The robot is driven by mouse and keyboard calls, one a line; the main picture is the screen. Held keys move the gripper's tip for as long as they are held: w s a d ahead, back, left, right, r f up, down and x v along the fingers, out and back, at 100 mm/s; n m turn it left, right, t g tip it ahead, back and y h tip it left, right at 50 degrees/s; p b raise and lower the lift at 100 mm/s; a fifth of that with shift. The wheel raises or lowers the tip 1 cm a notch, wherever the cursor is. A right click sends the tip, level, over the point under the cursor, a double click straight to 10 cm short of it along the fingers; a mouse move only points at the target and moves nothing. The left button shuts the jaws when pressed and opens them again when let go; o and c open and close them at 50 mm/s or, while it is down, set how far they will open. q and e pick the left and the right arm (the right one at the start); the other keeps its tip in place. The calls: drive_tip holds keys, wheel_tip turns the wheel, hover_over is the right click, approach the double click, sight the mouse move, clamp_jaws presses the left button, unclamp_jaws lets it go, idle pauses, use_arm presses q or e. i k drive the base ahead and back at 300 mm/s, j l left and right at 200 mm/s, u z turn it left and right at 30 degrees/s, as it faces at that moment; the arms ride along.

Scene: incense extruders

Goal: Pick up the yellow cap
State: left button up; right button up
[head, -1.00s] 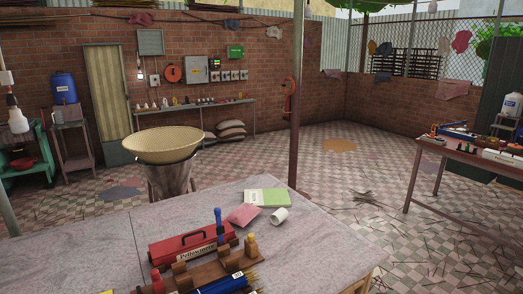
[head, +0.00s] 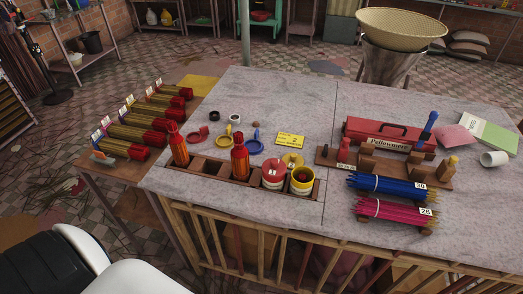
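A flat round yellow piece that looks like a cap (head: 293,160) lies on the grey table just behind the tins. The yellow tin (head: 302,182) in the wooden rack stands open with dark contents. A red-lidded tin (head: 273,173) stands to its left. A yellow ring-like piece with a small handle (head: 225,141) lies farther left, between similar red (head: 197,134) and blue (head: 254,146) pieces; I cannot tell exactly what these are. Neither gripper shows in the head view.
Two red-orange bottles (head: 240,160) stand in the wooden rack (head: 212,182). A yellow card (head: 290,140) lies behind. Blue (head: 385,191) and pink (head: 392,210) stick bundles and a red toolbox (head: 390,135) are to the right. A side table (head: 135,185) with stick bundles adjoins left.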

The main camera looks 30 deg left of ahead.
sight(292, 160)
drive_tip(key=u, duration=0.7)
